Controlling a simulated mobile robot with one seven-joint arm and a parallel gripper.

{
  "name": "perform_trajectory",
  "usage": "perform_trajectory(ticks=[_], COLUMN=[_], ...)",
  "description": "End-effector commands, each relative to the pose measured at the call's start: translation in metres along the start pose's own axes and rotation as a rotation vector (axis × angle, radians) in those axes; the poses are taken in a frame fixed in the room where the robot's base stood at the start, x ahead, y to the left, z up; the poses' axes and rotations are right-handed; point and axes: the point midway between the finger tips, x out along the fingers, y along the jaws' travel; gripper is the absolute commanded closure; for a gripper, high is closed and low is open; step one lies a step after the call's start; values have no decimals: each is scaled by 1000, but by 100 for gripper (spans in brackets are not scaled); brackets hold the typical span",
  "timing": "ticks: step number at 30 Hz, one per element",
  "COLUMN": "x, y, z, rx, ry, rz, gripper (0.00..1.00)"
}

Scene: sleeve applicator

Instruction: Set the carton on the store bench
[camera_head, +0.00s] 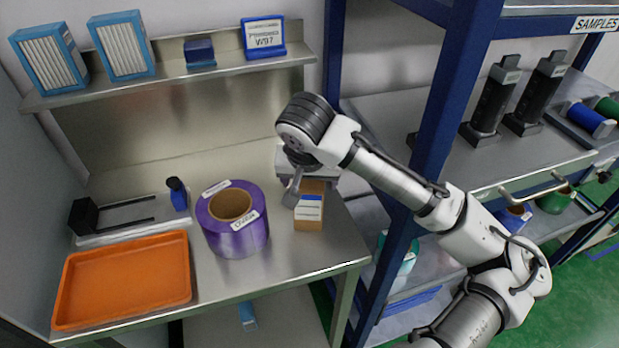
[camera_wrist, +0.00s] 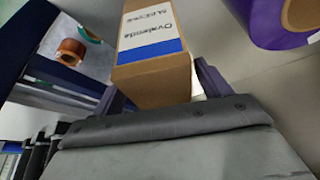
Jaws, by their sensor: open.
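The carton (camera_head: 309,215) is a small brown box with a white and blue label. It stands on the steel bench (camera_head: 300,258), right of the purple roll. My gripper (camera_head: 293,193) is at the carton's upper left side in the head view. In the wrist view the carton (camera_wrist: 150,50) lies between the two fingers of my gripper (camera_wrist: 158,88), which are apart. One finger is on each side of it. Whether the fingers touch the carton cannot be told. My gripper and wrist hide part of the carton's top and back.
A large purple roll (camera_head: 233,238) stands close left of the carton. An orange tray (camera_head: 125,280) and a small fixture with a blue bottle (camera_head: 178,194) are further left. A blue rack post (camera_head: 440,130) stands to the right. The bench's front right corner is clear.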

Motion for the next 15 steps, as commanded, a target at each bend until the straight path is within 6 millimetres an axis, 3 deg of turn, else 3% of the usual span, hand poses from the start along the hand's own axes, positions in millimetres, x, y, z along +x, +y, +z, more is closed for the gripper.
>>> perform_trajectory(ticks=[7, 15], x=[-13, -70], y=[-1, 0], z=[-1, -2], rx=[-2, -2], ry=[2, 7], rz=[-2, 1], gripper=[24, 24])
